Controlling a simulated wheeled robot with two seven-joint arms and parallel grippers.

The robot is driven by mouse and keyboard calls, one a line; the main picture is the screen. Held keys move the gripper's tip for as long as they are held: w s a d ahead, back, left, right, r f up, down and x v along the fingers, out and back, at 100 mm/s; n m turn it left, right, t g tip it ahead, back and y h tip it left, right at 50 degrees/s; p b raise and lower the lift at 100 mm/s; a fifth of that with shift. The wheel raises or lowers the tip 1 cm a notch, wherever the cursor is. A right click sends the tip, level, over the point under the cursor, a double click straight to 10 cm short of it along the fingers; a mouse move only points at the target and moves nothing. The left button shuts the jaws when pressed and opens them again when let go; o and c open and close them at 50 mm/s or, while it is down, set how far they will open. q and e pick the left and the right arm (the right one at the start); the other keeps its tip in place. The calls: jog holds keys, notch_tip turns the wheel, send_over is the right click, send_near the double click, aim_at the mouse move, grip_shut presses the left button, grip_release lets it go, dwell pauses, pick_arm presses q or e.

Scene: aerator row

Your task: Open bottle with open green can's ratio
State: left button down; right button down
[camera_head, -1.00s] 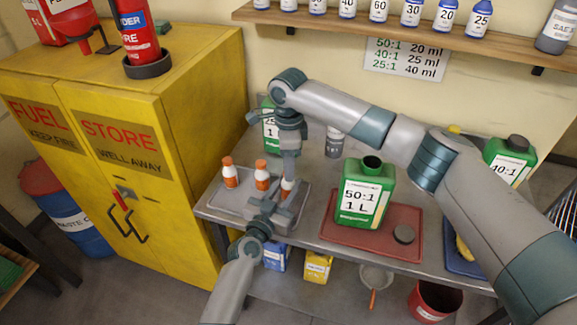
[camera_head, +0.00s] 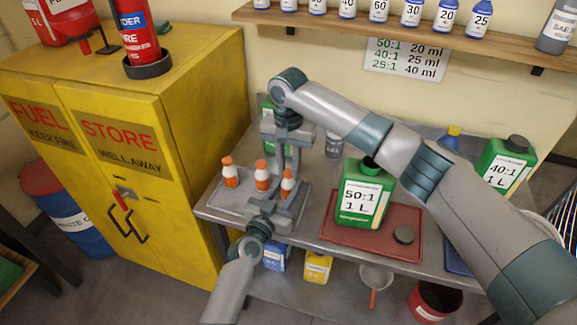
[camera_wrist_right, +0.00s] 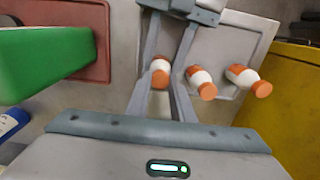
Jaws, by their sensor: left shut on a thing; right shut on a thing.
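The green can marked 50:1, 1 L (camera_head: 362,200) stands on the red tray (camera_head: 330,232), its neck partly behind my right arm. Three small white bottles with orange caps stand on the grey tray (camera_head: 228,203): left bottle (camera_head: 230,173), middle bottle (camera_head: 262,176), right bottle (camera_head: 287,184). My left gripper (camera_head: 280,196) is shut on the right bottle from the front. My right gripper (camera_wrist_right: 160,84) is shut on the same bottle at its orange cap, from above. Small print on the bottles is unreadable.
A wall sign (camera_head: 404,58) reads 50:1 20 ml, 40:1 25 ml, 25:1 40 ml. A capped green can marked 40:1 (camera_head: 505,168) stands at right. Another green can (camera_head: 266,112) is mostly hidden behind my right wrist. A yellow cabinet (camera_head: 190,110) borders the table's left.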

jog(key=n, duration=2)
jog(key=shift+n, duration=0.3)
jog(key=n, duration=0.6)
jog(key=shift+r, duration=0.1)
jog(key=n, duration=0.4)
jog(key=shift+n, duration=0.3)
jog(key=n, duration=0.9)
jog(key=shift+n, duration=0.4)
